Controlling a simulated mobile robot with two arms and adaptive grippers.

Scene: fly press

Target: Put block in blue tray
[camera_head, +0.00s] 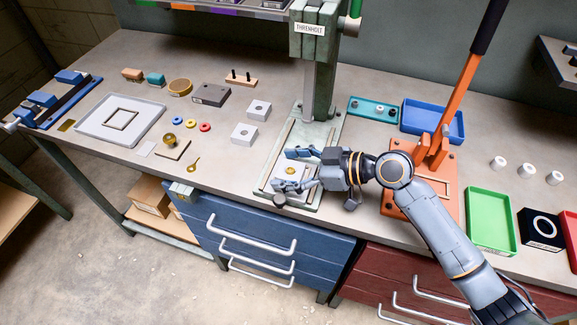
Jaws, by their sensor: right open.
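A pale block (285,177) with a small gold round piece on it sits on the base of the fly press (317,100). My right gripper (284,170) comes from the right and is open, with its fingers on the far and near sides of this block. I cannot tell whether they touch it. Two similar grey blocks with holes, one farther (258,109) and one nearer (244,134), lie left of the press. The blue tray (458,137) is at the back, right of the press, and looks empty. My left gripper is not in view.
An orange lever tool (450,150) stands between the press and a green tray (489,222). A teal holder (373,105) lies left of the blue tray. White cylinders (527,170) stand at the right. A pale tray (92,132) and small parts fill the left.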

